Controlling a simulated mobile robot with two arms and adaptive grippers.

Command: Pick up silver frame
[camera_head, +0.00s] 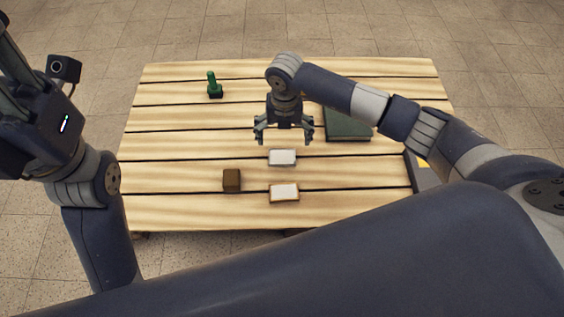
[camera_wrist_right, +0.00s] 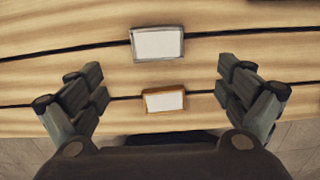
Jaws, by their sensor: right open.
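The silver frame (camera_head: 282,157) lies flat on the wooden table, a small rectangle with a white face and grey rim. It also shows in the right wrist view (camera_wrist_right: 157,44), at the upper middle. A similar frame with a golden-brown rim (camera_head: 284,192) lies nearer the table's front edge; in the right wrist view (camera_wrist_right: 164,100) it lies between the fingers in the picture. My right gripper (camera_head: 284,141) is open and empty, pointing down above the table near the silver frame. My left arm is at the left; its gripper's fingers are not visible.
A brown block (camera_head: 232,180) sits left of the golden-brown frame. A green object with an upright part (camera_head: 214,86) stands at the back left. A dark green flat object (camera_head: 347,125) lies to the right, partly behind my right arm. The table's (camera_head: 170,150) left middle is clear.

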